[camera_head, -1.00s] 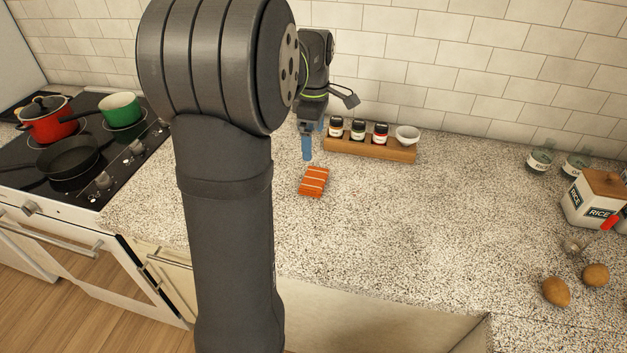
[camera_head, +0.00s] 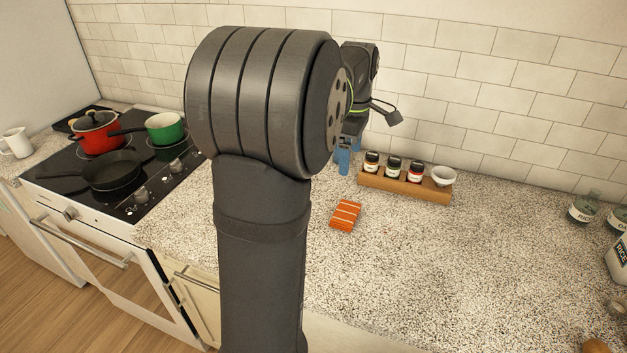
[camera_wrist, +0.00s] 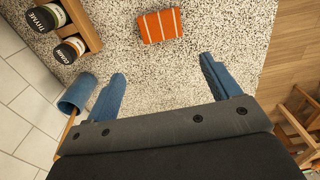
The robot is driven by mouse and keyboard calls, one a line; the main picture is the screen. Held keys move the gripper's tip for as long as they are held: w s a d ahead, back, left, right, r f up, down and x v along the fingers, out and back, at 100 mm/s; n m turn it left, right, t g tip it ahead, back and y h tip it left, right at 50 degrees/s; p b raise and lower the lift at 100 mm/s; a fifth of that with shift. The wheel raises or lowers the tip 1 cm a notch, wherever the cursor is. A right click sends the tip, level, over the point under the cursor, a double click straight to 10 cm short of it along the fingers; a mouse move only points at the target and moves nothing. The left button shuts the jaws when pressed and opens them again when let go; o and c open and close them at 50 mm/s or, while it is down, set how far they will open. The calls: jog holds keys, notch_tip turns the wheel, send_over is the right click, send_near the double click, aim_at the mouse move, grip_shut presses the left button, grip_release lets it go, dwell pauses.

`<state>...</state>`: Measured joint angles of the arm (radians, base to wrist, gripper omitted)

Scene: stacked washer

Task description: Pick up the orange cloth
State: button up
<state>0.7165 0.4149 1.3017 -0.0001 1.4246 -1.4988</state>
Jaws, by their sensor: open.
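The orange cloth (camera_head: 345,215) is a small folded piece with white stripes, lying on the speckled counter in front of the spice rack. It also shows at the top of the wrist view (camera_wrist: 160,25), ahead of the fingers and between their lines. My gripper (camera_head: 343,160) has blue fingers and hangs above the counter, behind the cloth and left of the spice rack; my arm hides part of it. In the wrist view my gripper (camera_wrist: 162,80) has its fingers wide apart with nothing between them. The cloth is apart from the fingers.
A stove with a red pot (camera_head: 98,132), green pan (camera_head: 165,128) and black pan (camera_head: 112,170) is at left. The counter right of the cloth is clear.

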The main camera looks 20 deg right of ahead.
jog(key=s+a+m+h, duration=0.1)
jog(key=s+m, duration=0.1)
jog(key=m, duration=0.3)
jog(key=m+t+h, duration=0.2)
jog(key=m+t, duration=0.1)
jog(key=m, duration=1)
send_over(345, 212)
jog(key=s+a, duration=0.2)
jog(key=f, duration=1.2)
jog(key=shift+d+f, duration=0.25)
jog(key=shift+f, duration=0.1)
jog(key=shift+w+x, duration=0.15)
jog(key=shift+x, duration=1.2)
jog(key=shift+w+x, duration=0.1)
jog(key=shift+x, duration=1.25)
jog(key=shift+f, duration=0.2)
jog(key=c, duration=1.1)
jog(key=shift+o, duration=0.2)
jog(key=shift+r, duration=0.1)
